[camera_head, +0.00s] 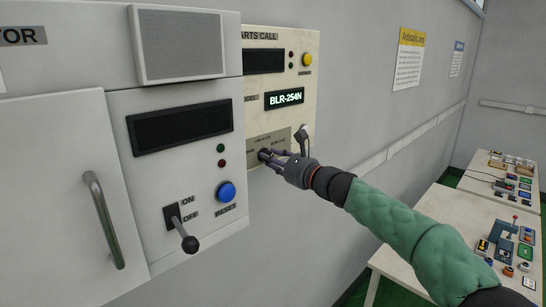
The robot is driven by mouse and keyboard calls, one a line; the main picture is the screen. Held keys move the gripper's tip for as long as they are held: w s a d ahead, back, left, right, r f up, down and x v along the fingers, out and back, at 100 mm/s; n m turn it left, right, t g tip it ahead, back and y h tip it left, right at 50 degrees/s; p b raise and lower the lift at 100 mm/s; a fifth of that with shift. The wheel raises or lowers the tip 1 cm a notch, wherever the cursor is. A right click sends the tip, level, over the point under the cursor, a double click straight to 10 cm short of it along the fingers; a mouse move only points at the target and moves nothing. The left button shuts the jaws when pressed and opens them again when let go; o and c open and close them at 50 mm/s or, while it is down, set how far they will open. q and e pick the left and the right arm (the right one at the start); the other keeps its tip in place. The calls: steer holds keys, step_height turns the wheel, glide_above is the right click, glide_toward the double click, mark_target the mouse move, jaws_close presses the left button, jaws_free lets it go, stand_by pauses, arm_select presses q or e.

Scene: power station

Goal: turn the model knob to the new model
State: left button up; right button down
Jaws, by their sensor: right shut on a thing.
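The model knob (263,154) is small and dark. It sits on a tan plate (256,141) low on the cream parts call panel (306,92). My right gripper (270,156) reaches in from the right and is shut on the knob. Its fingers hide much of the knob, so I cannot tell which way it points. The lit display (284,99) above reads "BLR-254N". My left gripper is not in view.
Left of the panel is a white cabinet with a handle (104,220), an on/off lever (182,230) and a blue reset button (226,191). Tables with control boxes (497,208) stand at right.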

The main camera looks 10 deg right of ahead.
steer(key=shift+m+p, duration=0.6)
steer(key=shift+m, duration=1.2)
steer(key=c, duration=0.9)
jaws_free()
steer(key=shift+s, duration=0.1)
steer(key=v, duration=1.1)
steer(key=shift+s+d, duration=0.25)
steer(key=shift+s, duration=0.1)
